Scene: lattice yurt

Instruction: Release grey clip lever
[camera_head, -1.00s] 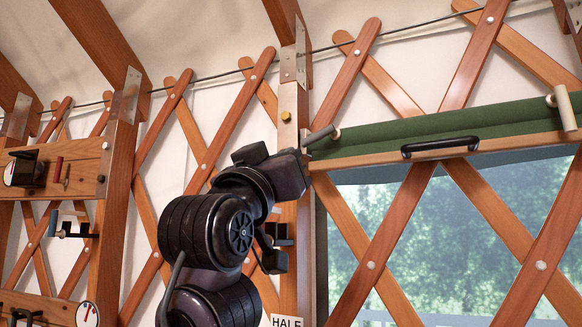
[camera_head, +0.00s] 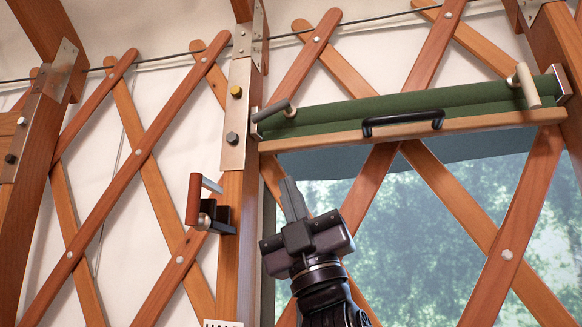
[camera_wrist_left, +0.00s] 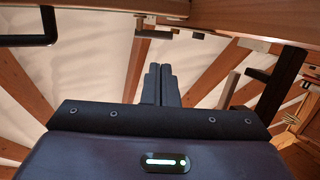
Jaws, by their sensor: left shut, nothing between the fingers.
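The grey clip lever (camera_head: 271,110) sits at the left end of the rolled green blind (camera_head: 390,108), above the window. The shut fingers also show in the left wrist view (camera_wrist_left: 160,72); I cannot clearly make out the grey lever there. My right gripper is not in view.
A beige lever (camera_head: 528,86) is at the blind's right end. A black handle (camera_head: 403,122) is on the wooden bar (camera_head: 480,122) under the blind. A red-handled lever (camera_head: 194,199) sticks out left of the post (camera_head: 237,195). Yellow (camera_head: 236,91) and dark (camera_head: 232,138) knobs sit on its plate.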

